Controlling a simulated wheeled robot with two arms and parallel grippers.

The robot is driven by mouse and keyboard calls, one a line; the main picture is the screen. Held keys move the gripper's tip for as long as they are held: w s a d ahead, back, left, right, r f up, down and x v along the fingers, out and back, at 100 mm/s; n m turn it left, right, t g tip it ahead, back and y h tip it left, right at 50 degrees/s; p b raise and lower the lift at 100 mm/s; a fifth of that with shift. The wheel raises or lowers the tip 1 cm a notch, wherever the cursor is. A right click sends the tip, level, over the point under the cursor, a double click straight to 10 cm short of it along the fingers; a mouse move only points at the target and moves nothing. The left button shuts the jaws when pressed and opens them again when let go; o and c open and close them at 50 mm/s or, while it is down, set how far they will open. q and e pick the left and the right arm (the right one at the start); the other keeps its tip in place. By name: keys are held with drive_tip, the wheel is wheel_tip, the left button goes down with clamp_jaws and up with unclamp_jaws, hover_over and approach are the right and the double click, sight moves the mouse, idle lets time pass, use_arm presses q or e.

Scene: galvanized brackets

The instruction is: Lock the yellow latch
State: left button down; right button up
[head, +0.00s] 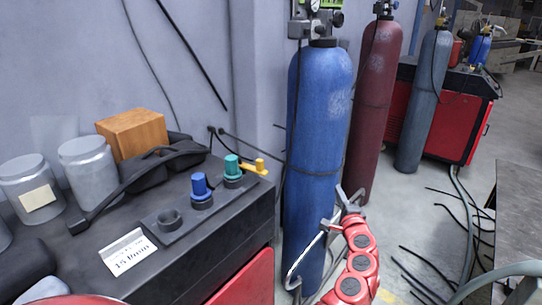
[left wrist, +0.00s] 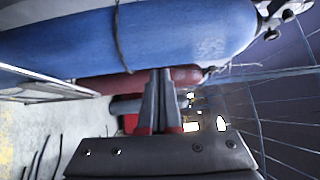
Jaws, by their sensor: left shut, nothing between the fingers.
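The yellow latch (head: 256,168) is a small bar with a raised knob at the right end of a dark strip on the black bench top in the head view. It lies beside the teal knob (head: 232,167). Whether it is locked cannot be told. The latch is not in that view. My right gripper is not in view.
A blue knob (head: 201,187) and a dark socket (head: 170,219) share the strip. Jars, a wooden block (head: 134,133) and a black strap stand behind. The tall blue cylinder (head: 318,120) stands close to the right of the bench, with a red cylinder (head: 374,110) beyond.

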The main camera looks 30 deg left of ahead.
use_arm(q)
drive_tip(key=s+a+r+n+g+y+p, duration=0.2)
drive_tip(key=s+a+r+n+g+y, duration=0.4)
drive_tip(key=s+a+r+n+g, duration=0.4)
drive_tip(key=shift+s+a+r+m+t+p, duration=0.15)
drive_tip(key=shift+a+m+p, duration=0.25)
drive_tip(key=shift+a+p, duration=0.6)
drive_tip(key=shift+s+a+r+m+t+p, duration=0.1)
drive_tip(key=shift+a+r+m+p, duration=0.4)
drive_tip(key=shift+a, duration=0.85)
drive_tip(key=shift+s+a+f+m+t+p, duration=0.1)
drive_tip(key=shift+a+m+p, duration=0.2)
drive_tip(key=shift+a+p, duration=0.75)
drive_tip(key=shift+s+f, duration=0.15)
drive_tip(key=shift+s, duration=0.45)
drive_tip(key=shift+s, duration=0.15)
